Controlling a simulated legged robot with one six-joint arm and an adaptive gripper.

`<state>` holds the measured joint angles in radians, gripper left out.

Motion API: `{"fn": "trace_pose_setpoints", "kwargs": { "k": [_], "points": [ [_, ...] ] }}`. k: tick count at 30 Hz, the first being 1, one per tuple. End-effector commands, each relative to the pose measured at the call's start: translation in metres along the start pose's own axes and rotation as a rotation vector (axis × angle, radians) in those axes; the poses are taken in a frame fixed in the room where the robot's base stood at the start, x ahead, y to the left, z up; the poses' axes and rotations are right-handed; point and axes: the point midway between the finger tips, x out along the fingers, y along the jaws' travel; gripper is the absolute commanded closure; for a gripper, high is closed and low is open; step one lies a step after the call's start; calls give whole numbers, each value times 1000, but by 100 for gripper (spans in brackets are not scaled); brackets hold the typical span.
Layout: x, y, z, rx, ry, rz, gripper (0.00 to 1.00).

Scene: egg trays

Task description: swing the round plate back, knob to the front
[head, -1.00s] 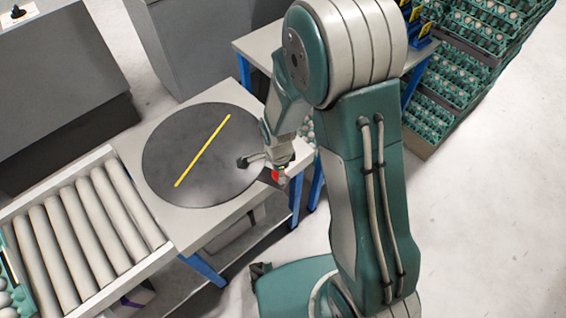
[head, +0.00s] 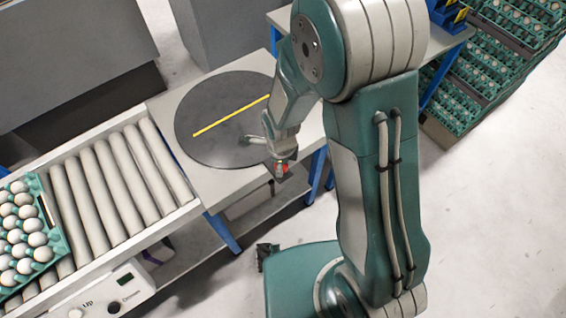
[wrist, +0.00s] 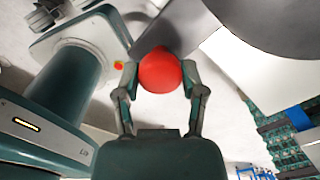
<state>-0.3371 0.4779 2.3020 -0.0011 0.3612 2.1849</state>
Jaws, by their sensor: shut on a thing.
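The round plate (head: 213,148) is dark grey with a yellow stripe across it, and it lies flat on a light table. The stripe slopes up to the right, its right end close to my arm. A dark tab at the plate's near right edge carries the red knob (head: 280,170). My gripper (head: 281,163) reaches down to this knob. In the wrist view the round red knob (wrist: 161,71) sits between the two fingers of my gripper (wrist: 159,77), which is shut on it. My arm hides part of the plate's right side.
A roller conveyor (head: 118,180) joins the table (head: 200,100) on the left, with an egg tray (head: 52,222) on its rollers. A control box (head: 110,292) is below it. Stacked egg trays (head: 490,65) stand at the upper right. The floor to the right is clear.

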Motion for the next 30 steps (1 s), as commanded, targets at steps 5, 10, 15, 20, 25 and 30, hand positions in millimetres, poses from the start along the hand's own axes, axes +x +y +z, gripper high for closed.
{"fn": "trace_pose_setpoints", "kwargs": {
  "k": [5, 10, 15, 20, 25, 30],
  "points": [
    [-1, 1, 2, -2, -2, -1, 100],
    [-1, 1, 2, -3, -1, -1, 12],
    [0, 0, 1, -2, -1, 0, 12],
    [-1, 0, 0, -2, -2, 1, 12],
    [-10, 0, 0, -2, -4, -2, 12],
    [-38, 0, 3, -3, -3, -5, 12]
  ]
}}
